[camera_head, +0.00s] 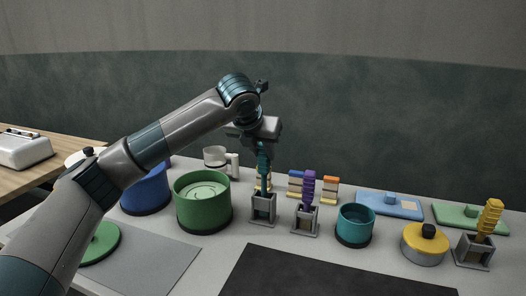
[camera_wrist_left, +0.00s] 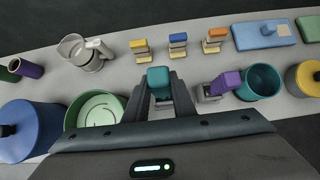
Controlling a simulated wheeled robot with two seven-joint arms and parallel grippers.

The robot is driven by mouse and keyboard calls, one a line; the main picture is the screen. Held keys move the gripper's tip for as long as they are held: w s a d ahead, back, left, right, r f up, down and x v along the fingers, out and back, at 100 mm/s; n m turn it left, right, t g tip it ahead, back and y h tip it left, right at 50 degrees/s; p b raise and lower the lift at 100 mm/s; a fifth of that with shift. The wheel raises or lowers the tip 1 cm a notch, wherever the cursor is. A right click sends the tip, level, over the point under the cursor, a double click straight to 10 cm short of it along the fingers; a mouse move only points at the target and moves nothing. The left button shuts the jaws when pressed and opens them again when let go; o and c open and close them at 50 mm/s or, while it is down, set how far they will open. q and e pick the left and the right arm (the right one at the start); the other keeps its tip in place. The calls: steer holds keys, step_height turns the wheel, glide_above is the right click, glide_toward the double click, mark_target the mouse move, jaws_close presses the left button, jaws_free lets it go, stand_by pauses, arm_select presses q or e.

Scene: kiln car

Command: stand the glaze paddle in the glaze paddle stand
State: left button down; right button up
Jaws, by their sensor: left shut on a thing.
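My left gripper (camera_head: 264,150) points down over a grey stand (camera_head: 263,209) and is shut on a teal paddle (camera_head: 264,177). The paddle looks upright, and its lower end reaches the stand's opening. I cannot tell how deep it sits. In the left wrist view the teal paddle's top (camera_wrist_left: 158,78) shows between the two fingers, which hide most of the stand. A purple paddle (camera_head: 308,188) stands in a second grey stand (camera_head: 305,222) just to the right. A yellow paddle (camera_head: 489,218) leans in a third stand (camera_head: 473,252) at far right. My right gripper is not in view.
A green pot (camera_head: 204,214) and a blue pot (camera_head: 147,192) stand to the left, a white jug (camera_head: 216,160) behind. A teal cup (camera_head: 354,228) and a yellow-lidded jar (camera_head: 425,243) stand right. Small coloured stacks (camera_head: 295,184) are behind. A dark mat (camera_head: 320,276) lies bare in front.

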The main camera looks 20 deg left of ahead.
arm_select(q)
steer(key=shift+f+b, duration=0.3)
steer(key=shift+f, duration=0.05)
stand_by(0.4)
steer(key=c, duration=1.4)
jaws_free()
steer(key=shift+s+r, duration=0.1)
steer(key=shift+r, duration=0.05)
steer(key=v, duration=0.7)
steer(key=shift+r, duration=0.25)
stand_by(0.5)
steer(key=shift+s, duration=0.2)
steer(key=shift+r, duration=0.1)
